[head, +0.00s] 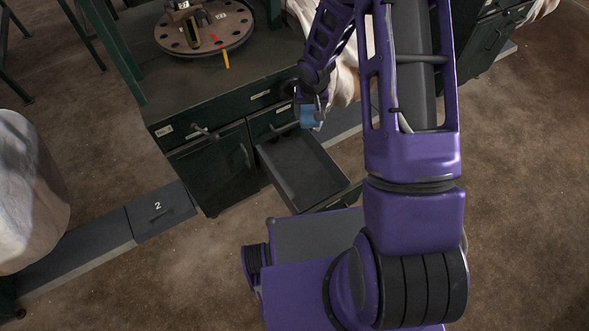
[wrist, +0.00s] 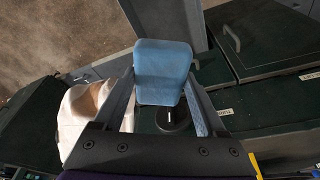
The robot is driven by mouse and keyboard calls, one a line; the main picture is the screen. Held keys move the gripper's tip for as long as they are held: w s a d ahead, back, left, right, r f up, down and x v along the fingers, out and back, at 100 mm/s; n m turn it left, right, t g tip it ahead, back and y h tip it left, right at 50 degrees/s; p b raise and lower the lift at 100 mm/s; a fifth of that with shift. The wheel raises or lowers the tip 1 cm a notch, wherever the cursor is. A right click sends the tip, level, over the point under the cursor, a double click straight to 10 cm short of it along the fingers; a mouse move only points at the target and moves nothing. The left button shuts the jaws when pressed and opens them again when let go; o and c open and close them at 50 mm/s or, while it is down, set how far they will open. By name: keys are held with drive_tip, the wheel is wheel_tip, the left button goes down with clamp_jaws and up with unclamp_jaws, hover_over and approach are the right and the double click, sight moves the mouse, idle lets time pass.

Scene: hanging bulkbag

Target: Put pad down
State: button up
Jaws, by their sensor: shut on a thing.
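A blue pad (head: 307,117) is held in my gripper (head: 310,98) at the front of a dark green cabinet. In the wrist view the pad (wrist: 163,62) is a rounded blue block between the two fingers of my gripper (wrist: 164,88), which are shut on it. In the head view the pad appears above the far part of an open grey drawer (head: 310,178). I cannot tell its exact height. The drawer looks empty where I see it.
The cabinet top (head: 185,105) carries a round plate with holes (head: 220,35) and small tools. White bulk bags (head: 28,190) stand at the left and behind my arm. A low grey kerb marked 2 (head: 160,210) crosses the floor. Brown floor is clear at the right.

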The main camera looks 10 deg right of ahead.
drive_tip(key=b, duration=0.2)
hover_over(303, 180)
wheel_tip(303, 180, down, 16)
drive_tip(key=shift+n, duration=0.4)
drive_tip(key=f+b, duration=0.1)
drive_tip(key=f, duration=0.6)
drive_tip(key=f+b, duration=0.1)
drive_tip(key=f, duration=0.7)
drive_tip(key=s+f+b, duration=0.1)
drive_tip(key=f, duration=0.6)
drive_tip(key=shift+d+f+b, duration=0.1)
drive_tip(key=shift+f+b, duration=0.1)
drive_tip(key=shift+b, duration=0.15)
drive_tip(key=shift+f+b, duration=0.9)
drive_tip(key=shift+f, duration=1.1)
drive_tip(key=shift+f, duration=0.15)
drive_tip(key=o, duration=1.3)
